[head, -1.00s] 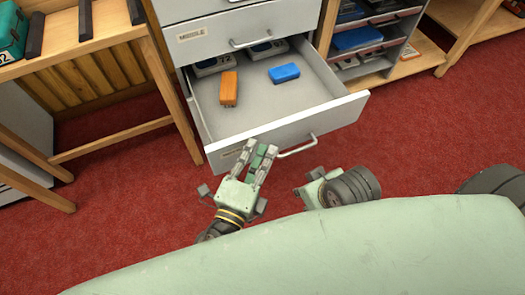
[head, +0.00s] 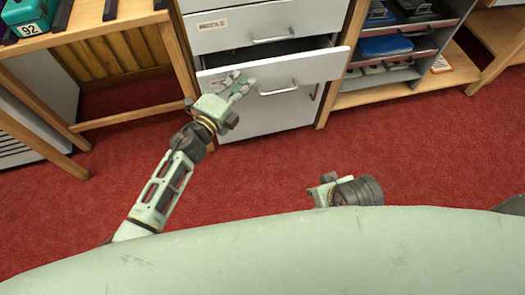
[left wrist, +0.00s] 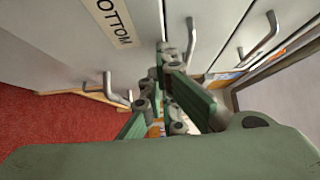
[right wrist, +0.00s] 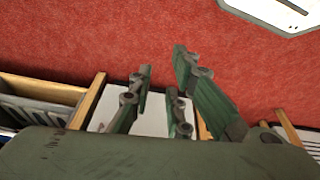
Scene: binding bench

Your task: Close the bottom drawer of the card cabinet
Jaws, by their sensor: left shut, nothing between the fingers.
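The bottom drawer (head: 315,68) of the grey card cabinet (head: 240,18) stands slightly out, with a narrow dark gap behind its front in the head view. Its contents are hidden there. Its handle (head: 279,89) is right of my left gripper (head: 238,80), which is shut and empty at the left part of the drawer front. Contact cannot be told for certain. The BOTTOM label (left wrist: 108,20) shows in the left wrist view. My right gripper (head: 318,190) is low near my body, away from the cabinet. Its fingers (right wrist: 162,65) are apart and empty in the right wrist view.
A wooden table (head: 110,30) with a teal box (head: 28,14) stands left of the cabinet. An open shelf unit (head: 395,65) with blue and dark items stands right of it. The red floor (head: 270,170) in front is clear.

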